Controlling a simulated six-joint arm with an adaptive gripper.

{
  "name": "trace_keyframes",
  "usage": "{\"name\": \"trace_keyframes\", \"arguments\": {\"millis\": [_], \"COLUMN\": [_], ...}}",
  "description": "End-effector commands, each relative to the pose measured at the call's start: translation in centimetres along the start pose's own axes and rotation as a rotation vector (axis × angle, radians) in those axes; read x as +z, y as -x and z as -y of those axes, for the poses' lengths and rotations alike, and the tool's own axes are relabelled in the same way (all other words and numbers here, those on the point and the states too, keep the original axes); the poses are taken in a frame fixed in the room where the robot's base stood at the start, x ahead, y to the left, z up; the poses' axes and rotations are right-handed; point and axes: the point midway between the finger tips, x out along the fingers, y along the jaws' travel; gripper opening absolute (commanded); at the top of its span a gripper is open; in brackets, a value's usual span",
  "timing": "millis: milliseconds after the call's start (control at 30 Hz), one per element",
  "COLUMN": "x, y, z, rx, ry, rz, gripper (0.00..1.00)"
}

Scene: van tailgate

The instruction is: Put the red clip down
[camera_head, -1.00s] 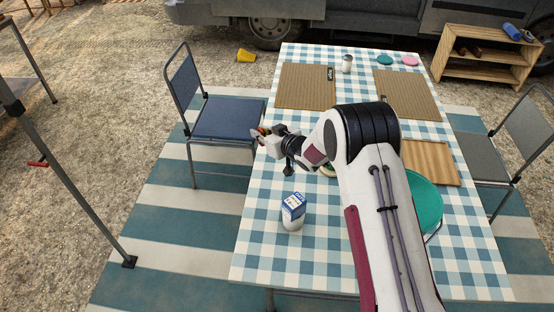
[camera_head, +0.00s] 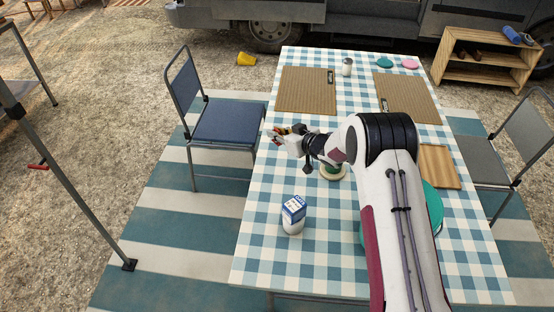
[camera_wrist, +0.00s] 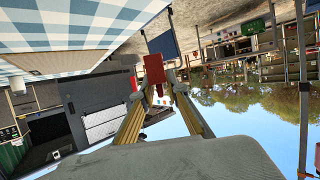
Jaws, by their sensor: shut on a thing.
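The red clip (camera_wrist: 154,70) is held between the fingers of my gripper (camera_wrist: 157,92) in the wrist view. In the head view my gripper (camera_head: 277,137) is over the left edge of the checked table (camera_head: 262,255), beside the blue chair. Only a small bit of red shows at the fingertips there. I cannot tell the exact height of the clip over the cloth.
A round cream-rimmed item (camera_head: 334,174) sits under my wrist. Brown placemats (camera_head: 302,92) (camera_head: 410,95), a shaker (camera_head: 347,66) and a wooden board (camera_head: 440,166) lie around.

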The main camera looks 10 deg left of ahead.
Motion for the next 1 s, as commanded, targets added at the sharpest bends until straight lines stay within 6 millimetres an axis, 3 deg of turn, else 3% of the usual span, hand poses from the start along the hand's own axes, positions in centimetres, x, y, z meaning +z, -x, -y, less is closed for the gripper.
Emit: {"name": "trace_keyframes", "arguments": {"millis": [500, 1000], "x": [5.2, 5.8], "y": [-2.1, -2.4], "z": [0.0, 0.0], "rx": [0.000, 0.000], "ry": [-0.001, 0.000], "rz": [0.001, 0.000], "gripper": [0.01, 0.01]}}
